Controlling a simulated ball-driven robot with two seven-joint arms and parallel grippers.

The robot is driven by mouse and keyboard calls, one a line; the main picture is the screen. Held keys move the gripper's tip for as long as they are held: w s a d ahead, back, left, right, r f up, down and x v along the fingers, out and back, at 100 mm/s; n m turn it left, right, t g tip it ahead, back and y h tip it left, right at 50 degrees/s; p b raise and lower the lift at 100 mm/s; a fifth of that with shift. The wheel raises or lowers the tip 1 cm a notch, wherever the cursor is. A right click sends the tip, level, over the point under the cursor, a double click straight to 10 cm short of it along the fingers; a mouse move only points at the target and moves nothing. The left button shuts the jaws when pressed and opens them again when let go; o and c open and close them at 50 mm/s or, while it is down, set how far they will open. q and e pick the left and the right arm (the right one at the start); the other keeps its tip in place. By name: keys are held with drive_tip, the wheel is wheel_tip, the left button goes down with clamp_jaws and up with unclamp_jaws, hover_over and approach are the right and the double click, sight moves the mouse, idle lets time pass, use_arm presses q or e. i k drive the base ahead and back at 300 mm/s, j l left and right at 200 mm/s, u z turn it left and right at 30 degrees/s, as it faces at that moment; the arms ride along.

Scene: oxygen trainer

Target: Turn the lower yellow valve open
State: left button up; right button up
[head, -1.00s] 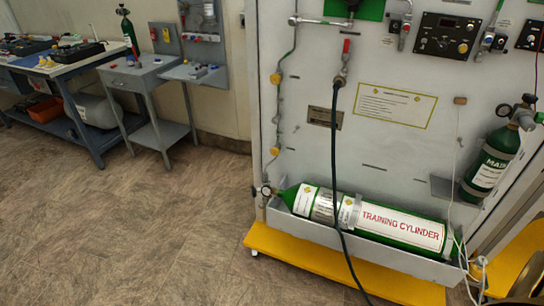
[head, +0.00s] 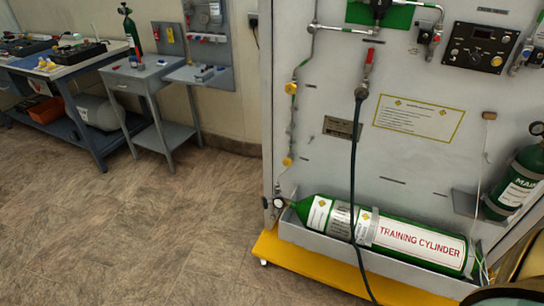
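Two yellow valves sit on the thin vertical pipe at the left edge of the grey trainer panel. The lower yellow valve (head: 288,161) is just above the training cylinder's gauge end. The upper yellow valve (head: 291,88) is higher on the same pipe. Both are small here, and I cannot tell their handle positions. Neither of my grippers shows clearly. A dark rounded shape at the bottom right corner may be part of my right arm, but no fingers are visible. Nothing touches the lower valve.
The green training cylinder (head: 420,240) lies in a tray above a yellow base (head: 318,272). A dark hose (head: 354,180) hangs down the panel and over the cylinder. A grey side table (head: 150,75) and a blue workbench (head: 75,125) stand at left. The floor (head: 150,230) before them is clear.

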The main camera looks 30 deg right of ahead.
sight(287, 162)
drive_tip(key=i+u, duration=0.35)
drive_tip(key=i, duration=0.4)
drive_tip(key=i+l+u, duration=0.2)
drive_tip(key=i+u, duration=0.2)
drive_tip(key=i, duration=0.35)
drive_tip(key=i+z, duration=0.25)
drive_tip(key=i, duration=0.25)
drive_tip(key=i+j+z, duration=0.2)
drive_tip(key=i, duration=0.3)
drive_tip(key=i+z, duration=0.2)
drive_tip(key=z, duration=0.2)
drive_tip(key=i+z, duration=0.2)
drive_tip(key=z, duration=0.2)
drive_tip(key=i+z, duration=0.15)
drive_tip(key=z, duration=0.25)
drive_tip(key=i+j+z, duration=0.15)
drive_tip(key=z, duration=0.25)
